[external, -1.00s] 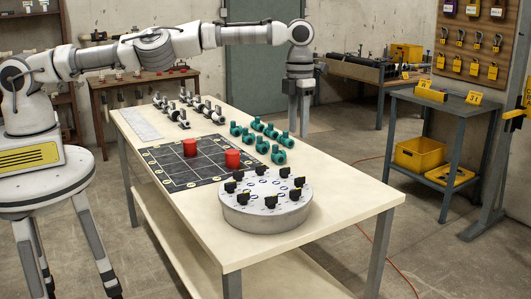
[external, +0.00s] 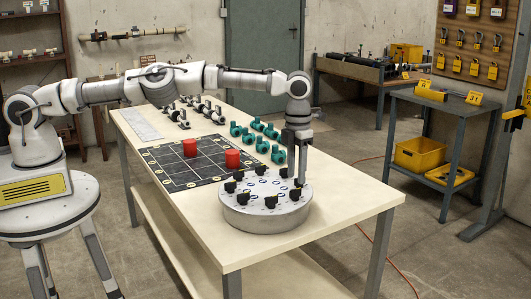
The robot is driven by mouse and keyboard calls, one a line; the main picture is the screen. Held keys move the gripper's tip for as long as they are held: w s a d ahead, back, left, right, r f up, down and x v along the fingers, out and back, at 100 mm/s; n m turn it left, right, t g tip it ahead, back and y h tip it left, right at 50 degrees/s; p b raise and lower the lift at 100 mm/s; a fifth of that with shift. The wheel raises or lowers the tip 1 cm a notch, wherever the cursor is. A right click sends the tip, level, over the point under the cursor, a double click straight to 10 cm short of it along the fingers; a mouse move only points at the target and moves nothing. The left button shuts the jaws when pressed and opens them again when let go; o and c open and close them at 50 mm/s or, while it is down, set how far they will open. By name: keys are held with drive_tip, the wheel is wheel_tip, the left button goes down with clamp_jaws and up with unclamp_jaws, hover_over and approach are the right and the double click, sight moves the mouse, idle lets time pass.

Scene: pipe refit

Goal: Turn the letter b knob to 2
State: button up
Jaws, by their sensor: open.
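A round grey drum (external: 262,222) stands on the front part of the pale table, with several black knobs around the edge of its top. One knob (external: 271,201) is at the near edge and another (external: 230,187) is at the left. The letters and numbers by the knobs are too small to read, so I cannot tell which is b. My gripper (external: 296,181) points straight down, open, over the right far rim of the drum. Its fingers are at a knob there and largely hide it. I cannot tell whether they touch it.
Two red cylinders (external: 190,148) (external: 232,159) stand on a black gridded mat (external: 176,170) left of the drum. Several green pipe fittings (external: 277,154) lie close behind my gripper. Grey fittings (external: 207,108) are farther back. The table's front right corner (external: 350,208) is clear.

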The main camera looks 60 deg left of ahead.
sight(296, 189)
drive_tip(key=shift+f, duration=2.4)
clamp_jaws()
